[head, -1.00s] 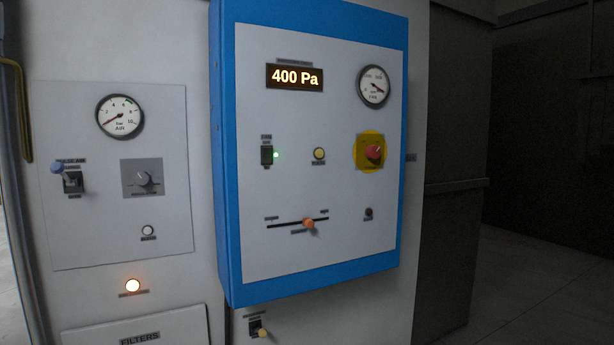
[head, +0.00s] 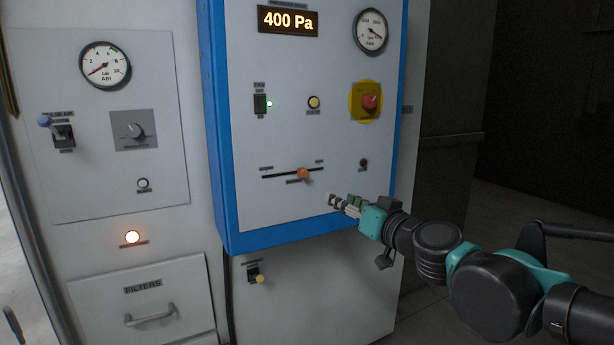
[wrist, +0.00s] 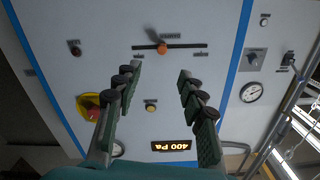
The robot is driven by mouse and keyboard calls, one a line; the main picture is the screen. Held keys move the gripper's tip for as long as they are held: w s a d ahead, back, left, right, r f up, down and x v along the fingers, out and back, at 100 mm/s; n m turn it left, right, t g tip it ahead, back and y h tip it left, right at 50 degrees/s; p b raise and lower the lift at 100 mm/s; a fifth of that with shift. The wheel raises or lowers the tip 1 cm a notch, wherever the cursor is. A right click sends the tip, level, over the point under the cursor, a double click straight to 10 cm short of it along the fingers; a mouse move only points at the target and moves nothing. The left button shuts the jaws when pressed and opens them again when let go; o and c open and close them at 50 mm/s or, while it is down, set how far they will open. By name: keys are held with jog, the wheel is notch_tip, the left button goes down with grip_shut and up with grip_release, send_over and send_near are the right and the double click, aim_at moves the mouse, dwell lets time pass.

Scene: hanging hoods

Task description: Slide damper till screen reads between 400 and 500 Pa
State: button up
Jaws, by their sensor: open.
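The damper slider has an orange knob (head: 303,174) on a dark horizontal slot (head: 275,176), low on the blue-edged panel. The knob stands right of the slot's middle. The screen (head: 288,21) reads 400 Pa. My gripper (head: 338,201) is open and empty, below and to the right of the knob in the head view, apart from it. In the wrist view the panel appears upside down; the orange knob (wrist: 162,48) lies beyond and between my spread fingers (wrist: 158,78), and the screen (wrist: 171,145) reads 400 Pa.
A red emergency button (head: 369,102) on yellow, a yellow button (head: 313,102) and a green-lit fan switch (head: 260,104) sit above the slot. A small dark red lamp (head: 363,165) is to its right. A yellow-tipped lever (head: 259,278) is below the panel.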

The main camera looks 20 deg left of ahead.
jog(key=r, duration=0.1)
send_near(306, 174)
jog(key=shift+x, duration=4.65)
grip_shut()
